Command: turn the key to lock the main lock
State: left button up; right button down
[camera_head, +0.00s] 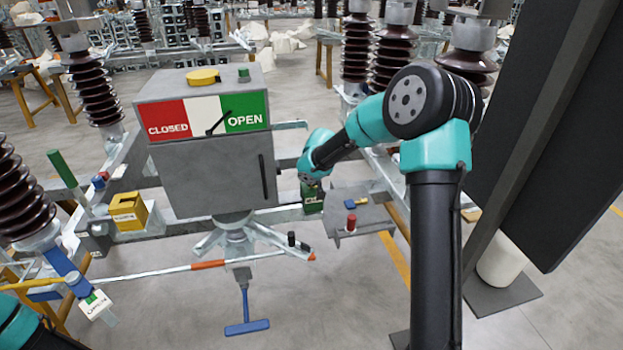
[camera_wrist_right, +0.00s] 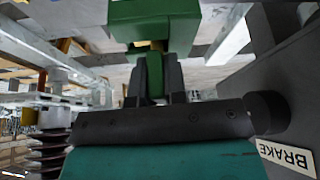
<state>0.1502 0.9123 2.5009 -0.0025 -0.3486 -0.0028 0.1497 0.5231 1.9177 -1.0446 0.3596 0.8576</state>
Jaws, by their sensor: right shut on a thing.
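In the right wrist view a green lock box (camera_wrist_right: 155,22) fills the top middle, with a green key (camera_wrist_right: 155,76) below it. My right gripper (camera_wrist_right: 156,62) is shut on the key, one dark finger on each side. The key's tip and the keyhole are hard to make out. In the head view my right arm reaches to a green box (camera_head: 312,203) with a pale label, right of the grey cabinet. The fingers are mostly hidden there by the wrist. Which box is the main lock is not readable. My left arm shows only at the lower left corner, its gripper out of frame.
The grey cabinet (camera_head: 205,172) has a CLOSED/OPEN plate (camera_head: 208,116) with its pointer near the middle. A yellow box (camera_head: 128,212) stands left of it. A grey bracket (camera_head: 370,216) with a red knob (camera_head: 351,222) is close right of my gripper. A BRAKE label (camera_wrist_right: 286,158) shows in the wrist view.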

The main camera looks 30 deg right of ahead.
dwell(0.3)
jog(key=shift+m+h, duration=0.5)
jog(key=shift+m, duration=0.7)
jog(key=shift+m+g+h, duration=0.4)
jog(key=shift+m+h, duration=0.1)
jog(key=shift+m, duration=0.6)
jog(key=c, duration=0.8)
grip_release()
jog(key=shift+c, duration=0.2)
jog(key=shift+o, duration=0.4)
jog(key=o, duration=0.5)
